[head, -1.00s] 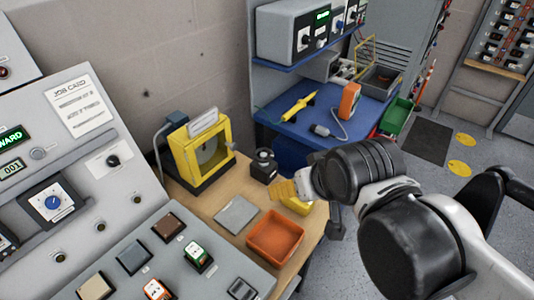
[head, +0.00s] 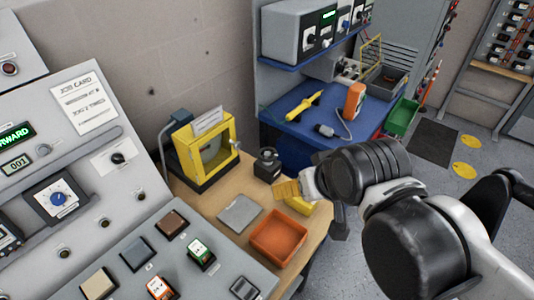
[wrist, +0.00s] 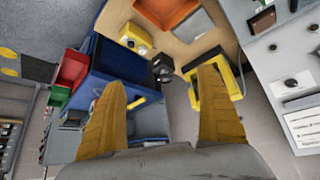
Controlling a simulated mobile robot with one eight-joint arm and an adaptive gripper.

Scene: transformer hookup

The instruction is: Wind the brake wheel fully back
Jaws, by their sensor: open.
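No part is plainly marked as the brake wheel. A yellow-framed housing (head: 203,150) on the wooden bench holds a grey round disc (head: 212,150), which may be it; the housing also shows in the wrist view (wrist: 236,88). A small black device (head: 268,164) with a round top stands right of the housing; it also shows in the wrist view (wrist: 163,68). My gripper (head: 288,188) is above the bench's right side, apart from both. In the wrist view its two yellow fingers (wrist: 162,80) are spread with nothing held between them.
An orange tray (head: 278,238), a grey plate (head: 239,214) and a yellow box (head: 299,205), partly hidden by my gripper, are on the bench. A sloped control panel (head: 95,180) stands at left. A blue workbench (head: 330,135) with tools is behind.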

